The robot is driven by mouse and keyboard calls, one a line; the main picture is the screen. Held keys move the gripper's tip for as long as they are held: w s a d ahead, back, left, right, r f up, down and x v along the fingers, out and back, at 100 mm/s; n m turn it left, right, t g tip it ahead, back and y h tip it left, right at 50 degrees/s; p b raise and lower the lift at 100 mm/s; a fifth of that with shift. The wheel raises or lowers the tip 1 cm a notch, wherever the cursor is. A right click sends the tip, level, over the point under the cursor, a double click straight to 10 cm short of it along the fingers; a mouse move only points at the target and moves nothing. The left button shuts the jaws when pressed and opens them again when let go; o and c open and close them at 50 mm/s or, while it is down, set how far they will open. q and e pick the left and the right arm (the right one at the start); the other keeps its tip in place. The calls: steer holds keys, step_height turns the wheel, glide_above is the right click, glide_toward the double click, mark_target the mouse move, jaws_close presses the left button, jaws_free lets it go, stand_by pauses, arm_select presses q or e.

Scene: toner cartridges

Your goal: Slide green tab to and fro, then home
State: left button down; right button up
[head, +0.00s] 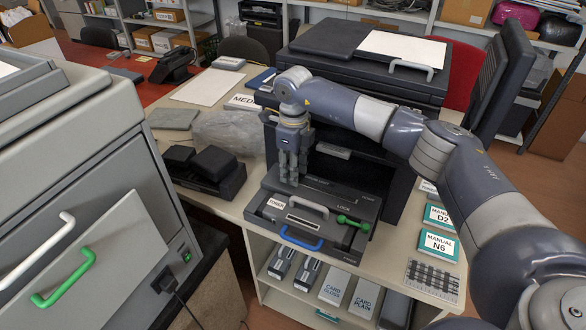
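A dark grey toner drawer (318,240) stands pulled out at the front of the black printer, with the word TONER and a grey bar handle (297,205) on it. A green lever with round ends (352,221) lies at the drawer's right side, near the word LOCK. A blue handle (301,240) is on the drawer's front. My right gripper (292,182) points down at the drawer's back left, left of the green lever and apart from it. Its fingertips are close together, and what lies between or under them is hidden. My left gripper is out of view.
The printer (365,67) rises behind the drawer, with a monitor at its right. A black device (204,170) sits left. Manuals (438,245) lie right. A grey cabinet with an open door and green handle (64,280) fills the left side.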

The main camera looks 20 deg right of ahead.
step_height(320, 180, up, 12)
steer(key=shift+a, duration=0.15)
steer(key=shift+f, duration=0.15)
